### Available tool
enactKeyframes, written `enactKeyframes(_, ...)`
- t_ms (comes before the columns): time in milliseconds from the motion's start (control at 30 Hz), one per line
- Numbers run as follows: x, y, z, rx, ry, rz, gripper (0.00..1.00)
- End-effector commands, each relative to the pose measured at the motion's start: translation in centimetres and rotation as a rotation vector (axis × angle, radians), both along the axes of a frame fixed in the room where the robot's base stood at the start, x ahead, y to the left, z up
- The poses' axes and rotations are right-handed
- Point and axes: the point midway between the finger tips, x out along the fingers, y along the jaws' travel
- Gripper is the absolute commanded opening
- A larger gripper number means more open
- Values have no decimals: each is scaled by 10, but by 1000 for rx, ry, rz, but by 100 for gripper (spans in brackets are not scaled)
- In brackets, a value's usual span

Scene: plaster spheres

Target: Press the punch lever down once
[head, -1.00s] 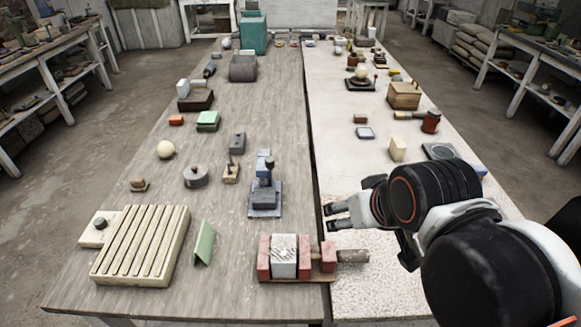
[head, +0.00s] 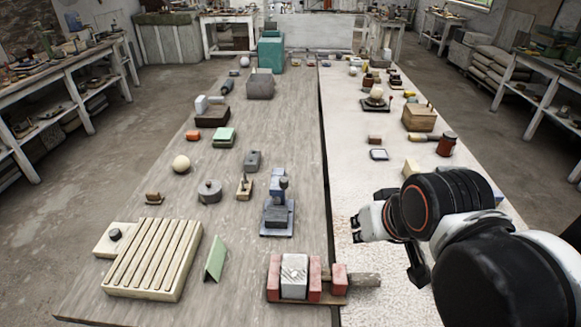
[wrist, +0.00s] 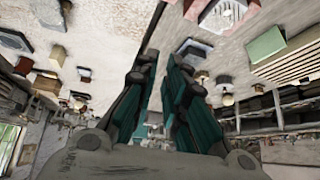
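The punch (head: 277,214) is a small blue stand with a dark block at its front and an upright post. Its lever seems to be the dark-knobbed part (head: 283,184) at the top. The punch stands upright on the grey wooden table, left of the seam. My gripper (head: 357,226) is to its right above the pale tabletop, apart from it and empty. In the wrist view my gripper's dark teal fingers (wrist: 164,60) have a gap between them. The punch also shows there (wrist: 190,50), just beyond the right finger; its lever is too small to make out.
A red clamp with a white block (head: 294,277) sits in front of the punch. A small wooden-based tool (head: 244,187) and a grey lidded pot (head: 209,191) stand to its left. A green wedge (head: 215,259) and slatted board (head: 155,258) lie front left.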

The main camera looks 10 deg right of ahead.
Motion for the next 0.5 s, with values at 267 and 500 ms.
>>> enactKeyframes(267,49,10,50,111,65,-78,0)
enactKeyframes(500,96,20,78,209,129,-147,0)
